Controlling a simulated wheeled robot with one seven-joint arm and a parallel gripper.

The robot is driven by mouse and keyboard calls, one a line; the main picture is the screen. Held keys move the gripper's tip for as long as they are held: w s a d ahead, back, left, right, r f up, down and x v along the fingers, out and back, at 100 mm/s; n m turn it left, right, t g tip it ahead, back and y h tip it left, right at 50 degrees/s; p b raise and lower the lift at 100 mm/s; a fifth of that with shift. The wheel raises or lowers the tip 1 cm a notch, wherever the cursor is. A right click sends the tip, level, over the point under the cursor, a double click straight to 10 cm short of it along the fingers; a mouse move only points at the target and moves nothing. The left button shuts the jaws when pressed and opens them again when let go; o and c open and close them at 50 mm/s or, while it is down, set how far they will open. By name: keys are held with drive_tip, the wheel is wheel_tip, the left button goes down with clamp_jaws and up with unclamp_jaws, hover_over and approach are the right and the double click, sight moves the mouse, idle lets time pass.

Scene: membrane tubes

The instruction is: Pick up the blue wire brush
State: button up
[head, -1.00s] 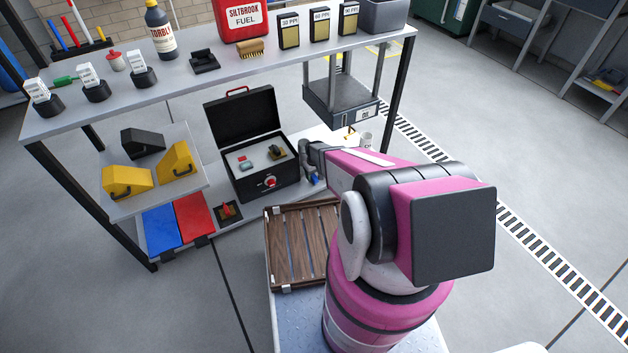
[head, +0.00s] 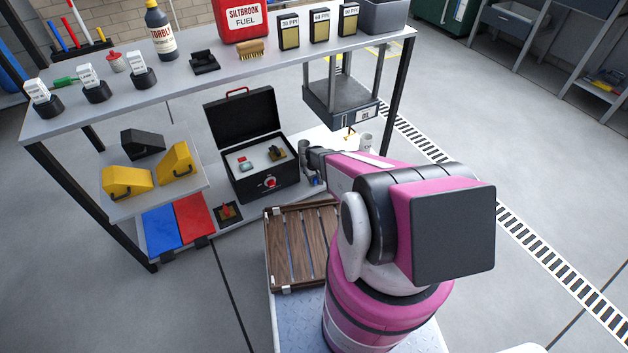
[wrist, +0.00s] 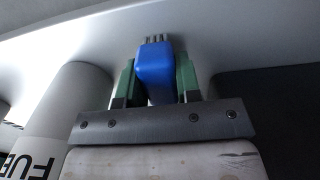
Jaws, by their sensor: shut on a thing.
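The blue wire brush (wrist: 156,68) shows in the wrist view, with its blue handle end toward the camera and grey bristles at its far end. My gripper (wrist: 155,80) is shut on it, with one green finger against each side of the handle. In the head view a small blue part of the brush (head: 315,181) shows below my gripper (head: 313,165), beside the black case on the lower shelf. My arm hides most of this spot in the head view. I cannot tell whether the brush still touches the shelf.
The open black case (head: 262,187) stands just left of my gripper. A slatted wooden crate (head: 290,250) is in front.

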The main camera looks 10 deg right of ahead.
drive_tip(key=shift+r, duration=0.7)
wheel_tip(320, 180, up, 3)
drive_tip(key=shift+f, duration=0.2)
drive_tip(key=s+a+r, duration=0.6)
drive_tip(key=s+a, duration=0.1)
drive_tip(key=a, duration=0.1)
drive_tip(key=shift+s+a+r, duration=0.35)
drive_tip(key=shift+s+r, duration=0.05)
drive_tip(key=shift+o, duration=0.7)
drive_tip(key=shift+c, duration=0.2)
